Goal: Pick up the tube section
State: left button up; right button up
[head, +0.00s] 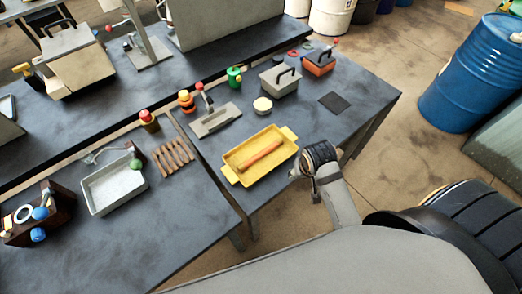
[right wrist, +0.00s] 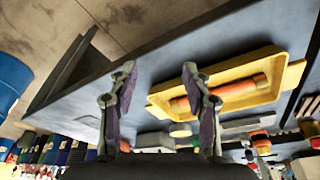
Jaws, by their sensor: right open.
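The tube section is an orange-brown rod (head: 262,154) lying lengthwise in a shallow yellow tray (head: 237,178) on the dark table. In the right wrist view the tube (right wrist: 243,90) lies inside the tray (right wrist: 272,58), to the right of my fingers. My right gripper (right wrist: 160,71) is open, with nothing between its fingers. One finger overlaps the tray's left part and the tube's left end in that view. In the head view my right gripper (head: 296,173) is just right of the tray, its fingers small and partly hidden by the wrist. My left gripper is not in view.
A grey box with a handle (head: 279,80), an orange toolbox (head: 319,63), a round tin (head: 262,105) and a grey plate tool (head: 215,120) stand behind the tray. A wooden rack (head: 173,158) and a grey tray (head: 114,187) are left. Table right of the tray is mostly clear.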

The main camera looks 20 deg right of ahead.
jog(key=w+a+m+g, duration=0.1)
jog(key=w+a+m, duration=0.2)
jog(key=w+m, duration=0.4)
notch_tip(320, 180, up, 3)
jog(key=m+g+y, duration=0.1)
jog(key=m+g, duration=0.1)
jog(key=m, duration=0.3)
send_over(261, 153)
notch_tip(261, 153, down, 4)
jog(key=shift+d+r+p, duration=0.1)
jog(key=shift+d+p, duration=0.05)
jog(key=shift+p, duration=0.45)
jog(key=shift+w+f, duration=0.1)
jog(key=shift+f, duration=0.55)
notch_tip(261, 153, down, 4)
jog(key=shift+r+p, duration=0.1)
jog(key=shift+p, duration=0.7)
jog(key=shift+f, duration=0.4)
grip_shut()
